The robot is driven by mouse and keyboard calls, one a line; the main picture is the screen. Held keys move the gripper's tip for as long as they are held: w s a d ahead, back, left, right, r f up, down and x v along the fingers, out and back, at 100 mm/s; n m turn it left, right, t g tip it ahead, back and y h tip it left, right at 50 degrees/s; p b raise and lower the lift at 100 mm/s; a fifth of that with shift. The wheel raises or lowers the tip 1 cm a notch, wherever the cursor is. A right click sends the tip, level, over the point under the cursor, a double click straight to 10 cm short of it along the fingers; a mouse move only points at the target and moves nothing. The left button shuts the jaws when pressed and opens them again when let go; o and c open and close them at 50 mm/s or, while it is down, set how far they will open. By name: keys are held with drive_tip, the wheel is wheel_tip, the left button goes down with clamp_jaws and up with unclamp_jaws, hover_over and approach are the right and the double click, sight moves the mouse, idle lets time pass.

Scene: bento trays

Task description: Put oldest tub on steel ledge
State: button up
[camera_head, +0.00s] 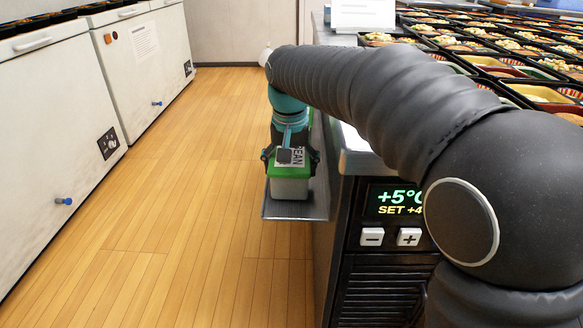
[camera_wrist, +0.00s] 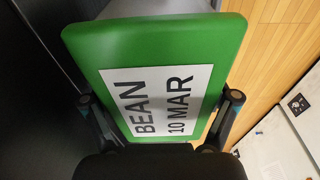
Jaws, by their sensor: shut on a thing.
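A tub with a green lid (camera_head: 294,167) and pale sides is at the steel ledge (camera_head: 285,211), on the left side of the cooler. Its label reads "BEAN 10 MAR" in the wrist view (camera_wrist: 156,100). My gripper (camera_head: 291,157) is shut on the tub from above, with one finger at each side of the lid. The tub looks upright. Its base appears at the ledge surface, but I cannot tell whether it touches. The ledge's far part is hidden behind the tub and my arm.
The cooler (camera_head: 385,270) with a lit "+5" display stands right of the ledge. Its top holds many bento trays (camera_head: 540,94) and a white sign (camera_head: 363,14). White chest freezers (camera_head: 60,130) line the left. The wooden floor between is clear.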

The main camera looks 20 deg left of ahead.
drive_tip(key=shift+f, duration=0.1)
drive_tip(key=o, duration=1.2)
drive_tip(key=r, duration=0.4)
drive_tip(key=s+r+p, duration=0.1)
drive_tip(key=r, duration=0.3)
drive_tip(key=r+p, duration=0.1)
drive_tip(key=r, duration=0.3)
drive_tip(key=shift+s+d+r, duration=0.15)
drive_tip(key=shift+s, duration=0.05)
